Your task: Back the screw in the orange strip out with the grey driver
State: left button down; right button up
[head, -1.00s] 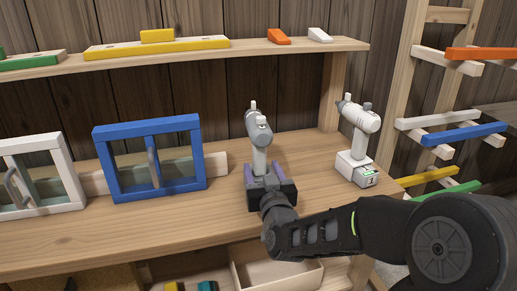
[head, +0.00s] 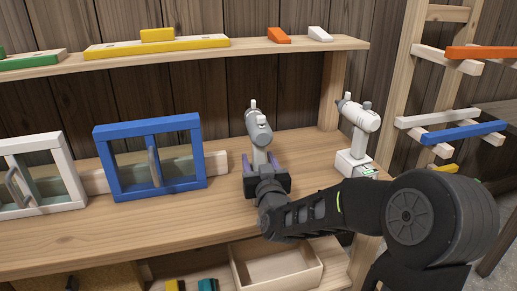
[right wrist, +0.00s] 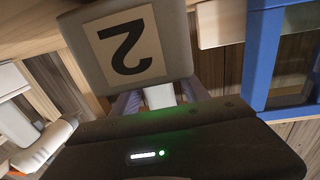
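The grey driver (head: 258,127) stands upright on the bench, its lower part hidden behind my right gripper. My right gripper (head: 261,164) is in front of it, with purple fingers on either side of the handle. In the right wrist view the pale handle (right wrist: 160,97) sits between the fingers with small gaps, so the gripper looks open. The driver's grey base (right wrist: 130,45) with a "2" label fills the top there. An orange strip (head: 485,53) lies across pegs on the right rack; no screw can be made out in it. My left gripper is out of view.
A blue frame (head: 108,160) and a white frame (head: 70,170) stand left. A shelf (head: 215,48) runs above.

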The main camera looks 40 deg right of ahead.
grip_shut()
dwell(0.3)
dwell(0.3)
dwell(0.5)
jog(key=shift+r, duration=0.2)
